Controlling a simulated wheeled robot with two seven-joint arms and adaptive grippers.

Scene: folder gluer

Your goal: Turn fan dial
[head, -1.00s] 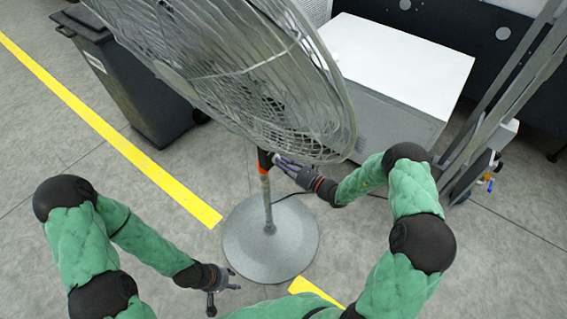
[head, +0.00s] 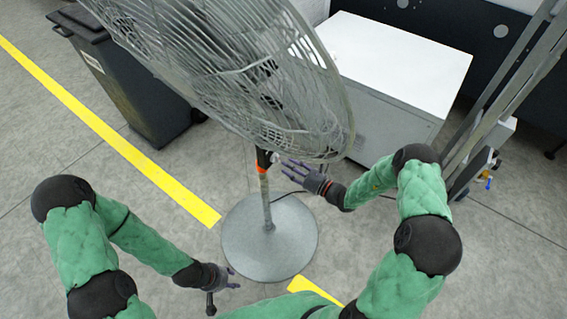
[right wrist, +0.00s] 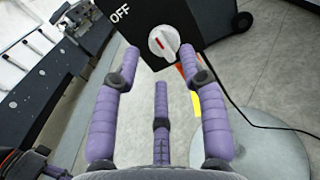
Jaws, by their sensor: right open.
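A large grey pedestal fan (head: 240,70) stands on a round base (head: 270,240) in the head view. In the right wrist view its black control box (right wrist: 190,25) carries a white dial (right wrist: 163,41) with a red mark and the word OFF to its upper left. My right gripper (head: 288,168) is open, just right of the fan's pole below the cage.
A white cabinet (head: 395,65) stands behind the fan on the right. A dark bin (head: 130,85) is at the back left. A black cable (right wrist: 260,122) runs along the floor from the fan. Yellow tape (head: 110,130) marks the grey floor.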

